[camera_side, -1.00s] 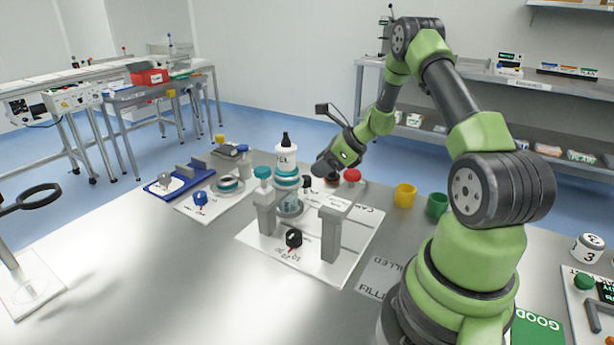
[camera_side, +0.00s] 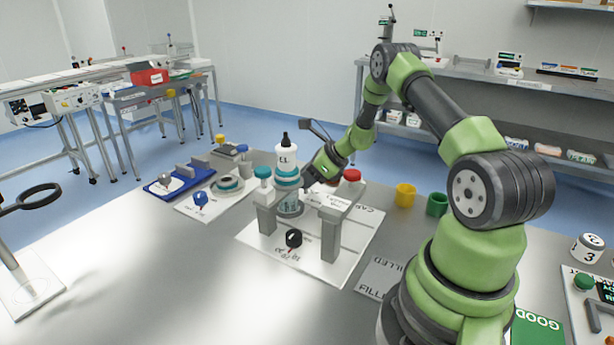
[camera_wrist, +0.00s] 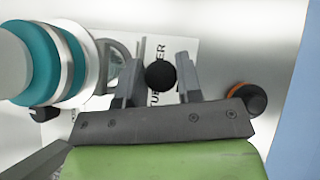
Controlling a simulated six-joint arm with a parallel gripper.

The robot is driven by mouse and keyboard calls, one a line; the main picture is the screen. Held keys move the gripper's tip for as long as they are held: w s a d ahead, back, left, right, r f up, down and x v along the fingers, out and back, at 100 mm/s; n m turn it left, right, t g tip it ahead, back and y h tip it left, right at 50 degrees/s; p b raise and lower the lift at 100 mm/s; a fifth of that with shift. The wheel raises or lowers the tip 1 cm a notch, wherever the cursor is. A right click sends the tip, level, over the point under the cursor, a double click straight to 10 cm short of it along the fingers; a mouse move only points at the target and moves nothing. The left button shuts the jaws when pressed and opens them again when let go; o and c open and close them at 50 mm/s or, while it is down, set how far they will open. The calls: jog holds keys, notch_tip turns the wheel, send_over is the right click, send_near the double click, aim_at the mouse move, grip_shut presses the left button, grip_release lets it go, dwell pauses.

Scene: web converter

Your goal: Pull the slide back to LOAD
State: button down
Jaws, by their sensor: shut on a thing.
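My gripper (camera_side: 311,180) is low behind the capping station, just right of the white and teal bottle (camera_side: 286,155). In the wrist view, my gripper (camera_wrist: 160,72) has its two grey fingers on either side of a round black knob (camera_wrist: 160,77), shut on it. The knob appears to be the slide's handle; the slide's body is mostly hidden by the fingers and the bottle. The bottle (camera_wrist: 38,62) fills the left of the wrist view. No LOAD mark can be read.
A yellow cup (camera_side: 405,195) and a green cup (camera_side: 437,204) stand to the right.

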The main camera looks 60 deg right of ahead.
jog(key=s, duration=0.7)
jog(key=shift+s, duration=0.25)
jog(key=c, duration=1.1)
grip_release()
jog(key=shift+o, duration=0.2)
jog(key=v, duration=0.7)
jog(key=shift+s+r, duration=0.2)
